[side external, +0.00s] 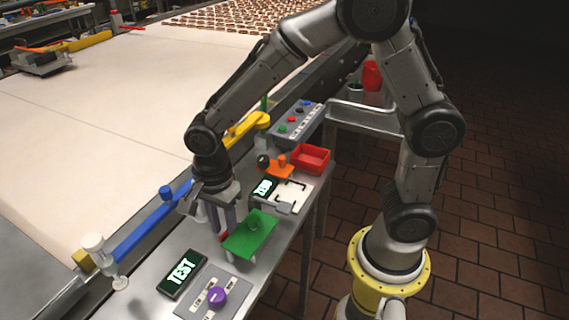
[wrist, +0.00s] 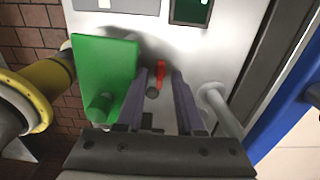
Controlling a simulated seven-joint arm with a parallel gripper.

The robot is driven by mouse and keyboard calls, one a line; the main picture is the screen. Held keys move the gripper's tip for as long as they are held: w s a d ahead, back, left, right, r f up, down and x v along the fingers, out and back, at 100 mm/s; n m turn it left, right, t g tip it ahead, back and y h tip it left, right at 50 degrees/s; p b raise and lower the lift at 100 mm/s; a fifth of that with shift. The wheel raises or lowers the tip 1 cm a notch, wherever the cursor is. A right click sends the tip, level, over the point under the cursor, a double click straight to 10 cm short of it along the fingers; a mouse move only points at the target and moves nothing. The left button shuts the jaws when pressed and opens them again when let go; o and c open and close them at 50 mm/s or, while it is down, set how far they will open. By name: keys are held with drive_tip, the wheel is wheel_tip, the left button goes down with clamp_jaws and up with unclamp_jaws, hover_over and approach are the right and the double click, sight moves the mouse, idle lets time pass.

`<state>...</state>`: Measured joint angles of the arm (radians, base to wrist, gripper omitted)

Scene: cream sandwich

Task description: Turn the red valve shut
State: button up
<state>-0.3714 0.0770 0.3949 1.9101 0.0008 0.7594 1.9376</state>
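The red valve (wrist: 161,72) shows in the wrist view as a narrow red handle beside a dark grey round knob, on the pale metal table. Its lower part is partly hidden by my gripper. My gripper (wrist: 160,78) has its two purple-grey fingers apart, one on each side of the valve, with a visible gap between them. I cannot tell whether either finger touches the valve. In the side external view my gripper (side external: 225,230) points down beside the green plate, and a small bit of red shows at its fingertips.
The green plate (side external: 250,237) is close to the right of my gripper. A TEST display (side external: 182,274) and a panel with a purple knob (side external: 216,297) are in front. A blue bar (side external: 150,220) runs along the conveyor side. A red bin (side external: 312,156) stands further back.

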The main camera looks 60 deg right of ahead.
sight(224, 231)
drive_tip(key=n, duration=0.9)
drive_tip(key=shift+n, duration=0.4)
drive_tip(key=n, duration=0.7)
drive_tip(key=shift+r+n, duration=0.2)
drive_tip(key=shift+n, duration=0.5)
wheel_tip(224, 231, up, 14)
drive_tip(key=s+d+r+m+t, duration=0.2)
drive_tip(key=s+d+r, duration=0.3)
drive_tip(key=d, duration=0.2)
drive_tip(key=s+d+f+n+t, duration=0.1)
drive_tip(key=s+d+n, duration=0.3)
drive_tip(key=s+n, duration=0.5)
drive_tip(key=n+t, duration=0.1)
drive_tip(key=n, duration=0.3)
drive_tip(key=shift+s+d+f+n, duration=0.15)
drive_tip(key=shift+s+d+n, duration=0.15)
drive_tip(key=shift+s+d, duration=0.1)
